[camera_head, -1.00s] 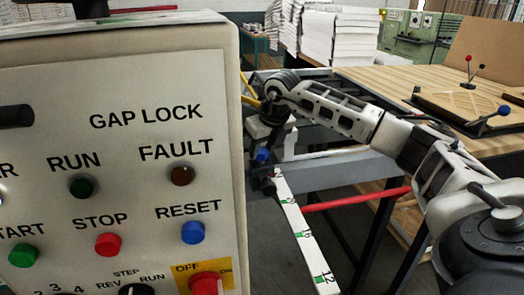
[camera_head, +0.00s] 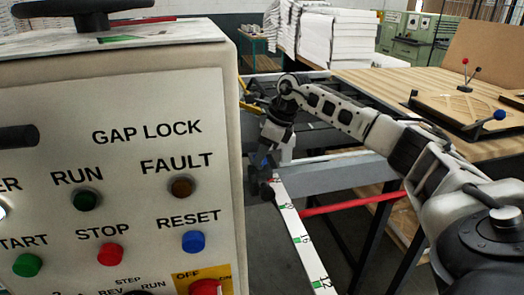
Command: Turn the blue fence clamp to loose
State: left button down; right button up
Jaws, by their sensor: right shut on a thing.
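The blue fence clamp (camera_head: 263,161) is at the far end of the white scale rail (camera_head: 297,235), just right of the control panel. Only a little blue shows, because my right gripper covers most of it. My right arm reaches in from the right, and its gripper (camera_head: 262,166) points down and is shut on the clamp. The clamp's turned position cannot be read. My left gripper is not in view.
The GAP LOCK control panel (camera_head: 130,115) fills the left side, close beside my right gripper. A red bar (camera_head: 355,202) runs below the grey frame. A wooden table (camera_head: 370,85) with a lever jig (camera_head: 465,110) is at right. Paper stacks (camera_head: 322,38) stand behind.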

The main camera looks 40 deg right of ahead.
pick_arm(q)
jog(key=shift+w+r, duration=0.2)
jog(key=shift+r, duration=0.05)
pick_arm(e)
jog(key=shift+r+n, duration=0.15)
jog(key=shift+n, duration=0.25)
jog(key=o, duration=1)
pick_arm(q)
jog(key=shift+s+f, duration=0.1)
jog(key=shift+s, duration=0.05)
pick_arm(e)
jog(key=shift+d+r+p, duration=0.1)
jog(key=shift+r+p, duration=0.3)
jog(key=shift+p, duration=0.05)
jog(key=p+v, duration=0.1)
jog(key=v, duration=0.1)
jog(key=shift+s+d+r+p, duration=0.1)
jog(key=shift+d+r+p, duration=0.05)
jog(key=shift+r+p, duration=0.15)
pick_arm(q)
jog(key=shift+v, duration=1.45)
pick_arm(e)
jog(key=shift+v, duration=2.25)
